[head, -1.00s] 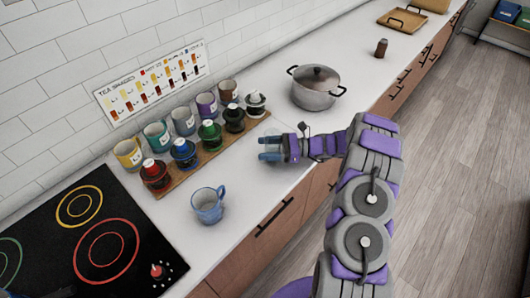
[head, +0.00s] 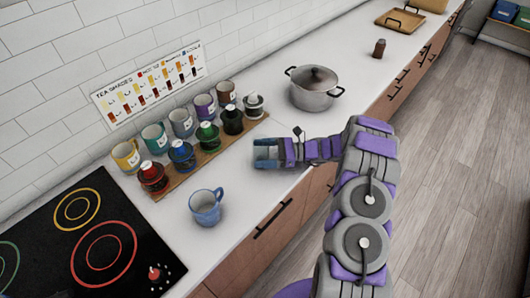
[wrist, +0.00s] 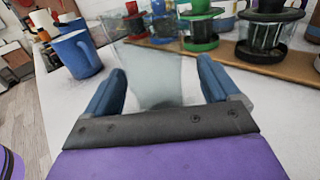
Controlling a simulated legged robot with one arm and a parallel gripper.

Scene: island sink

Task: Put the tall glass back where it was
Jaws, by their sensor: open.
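The tall glass (wrist: 155,75) is clear and faint in the wrist view. It stands upright on the white counter, between and just beyond my gripper's two blue fingers. My gripper (wrist: 160,88) is open, with a finger on each side of the glass; I cannot tell whether either touches it. In the head view my gripper (head: 265,153) is low over the counter, right of the tea board, and the glass cannot be made out there.
A blue mug (head: 205,207) stands near the front edge, also in the wrist view (wrist: 75,55). A wooden board (head: 190,182) carries several lidded tea jars, with several mugs behind. A lidded pot (head: 313,90) stands farther right; a black cooktop (head: 70,240) is at left.

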